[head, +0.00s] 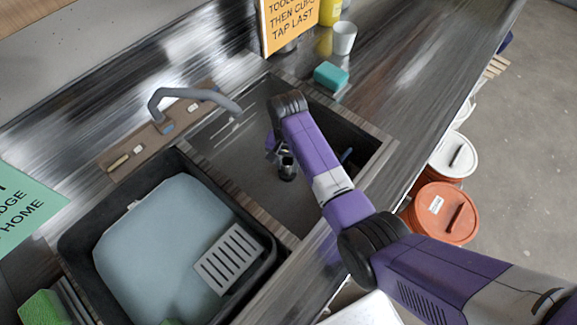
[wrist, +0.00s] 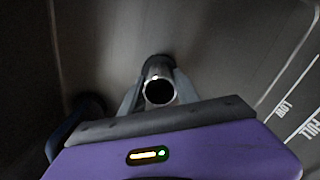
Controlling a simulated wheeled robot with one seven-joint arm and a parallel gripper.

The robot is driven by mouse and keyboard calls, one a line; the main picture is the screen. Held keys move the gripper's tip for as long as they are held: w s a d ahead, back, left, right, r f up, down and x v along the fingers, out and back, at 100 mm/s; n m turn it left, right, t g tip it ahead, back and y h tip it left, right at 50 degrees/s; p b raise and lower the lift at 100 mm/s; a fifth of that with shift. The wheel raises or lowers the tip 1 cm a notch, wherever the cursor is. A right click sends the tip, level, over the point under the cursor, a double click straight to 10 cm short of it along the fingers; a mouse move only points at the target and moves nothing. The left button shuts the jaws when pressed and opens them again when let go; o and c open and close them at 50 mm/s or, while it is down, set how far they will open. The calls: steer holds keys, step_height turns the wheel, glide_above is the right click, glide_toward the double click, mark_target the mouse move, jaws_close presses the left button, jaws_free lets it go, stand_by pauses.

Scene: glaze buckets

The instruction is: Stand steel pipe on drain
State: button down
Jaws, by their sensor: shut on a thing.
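The steel pipe (head: 287,164) is a short shiny tube inside the right sink basin (head: 232,128). In the wrist view I look into the dark open end of the pipe (wrist: 158,72), with its far end toward the basin floor. My gripper (wrist: 159,88) is shut on the pipe, one finger on each side. In the head view my gripper (head: 279,152) is partly hidden by my arm. A dark patch shows around the pipe's lower end, but I cannot tell whether it is the drain or whether the pipe touches it.
A grey faucet (head: 195,94) reaches over the basin's back left. The left basin (head: 268,242) holds pale water and a slotted grey plate (head: 229,259). A teal sponge (head: 331,76) and white cup (head: 344,38) stand behind.

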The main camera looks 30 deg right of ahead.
mark_target(287, 160)
steer(key=shift+f, duration=0.6)
steer(key=shift+f, duration=0.2)
steer(key=c, duration=0.9)
jaws_free()
step_height(287, 160, up, 12)
steer(key=shift+r+b, duration=0.2)
steer(key=shift+b, duration=0.15)
steer(key=shift+f, duration=0.1)
